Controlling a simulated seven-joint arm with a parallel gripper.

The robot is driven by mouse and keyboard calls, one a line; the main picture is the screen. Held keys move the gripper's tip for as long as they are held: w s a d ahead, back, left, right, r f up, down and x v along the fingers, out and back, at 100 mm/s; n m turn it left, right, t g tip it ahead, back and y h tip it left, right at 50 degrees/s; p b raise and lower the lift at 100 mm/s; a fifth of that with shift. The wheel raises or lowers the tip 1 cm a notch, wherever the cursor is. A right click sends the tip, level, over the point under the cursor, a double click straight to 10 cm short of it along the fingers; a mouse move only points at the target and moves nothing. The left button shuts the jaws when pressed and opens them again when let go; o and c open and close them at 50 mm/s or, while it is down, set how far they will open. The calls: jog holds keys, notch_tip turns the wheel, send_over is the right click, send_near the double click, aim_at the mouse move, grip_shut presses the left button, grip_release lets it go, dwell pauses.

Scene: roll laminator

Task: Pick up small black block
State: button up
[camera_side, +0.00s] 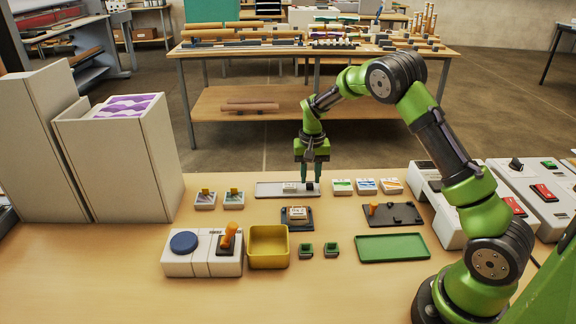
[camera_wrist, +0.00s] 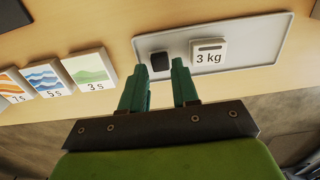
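The small black block (camera_side: 310,187) lies on the pale grey tray (camera_side: 268,190) near its right end in the side view. In the wrist view the black block (camera_wrist: 160,61) shows ahead of the gap between my teal fingertips. My gripper (camera_side: 311,181) points down over the tray, with its fingertips close to the block. In the wrist view my gripper (camera_wrist: 160,66) is open, with a clear gap between the fingers. I cannot tell whether a finger touches the block.
A white 3 kg block (camera_wrist: 209,54) lies beside the black block on the tray. White picture cards (camera_side: 367,186) stand right of the tray.

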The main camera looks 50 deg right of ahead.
notch_tip(320, 180, down, 2)
jog(key=shift+f, duration=0.1)
grip_shut()
dwell(0.4)
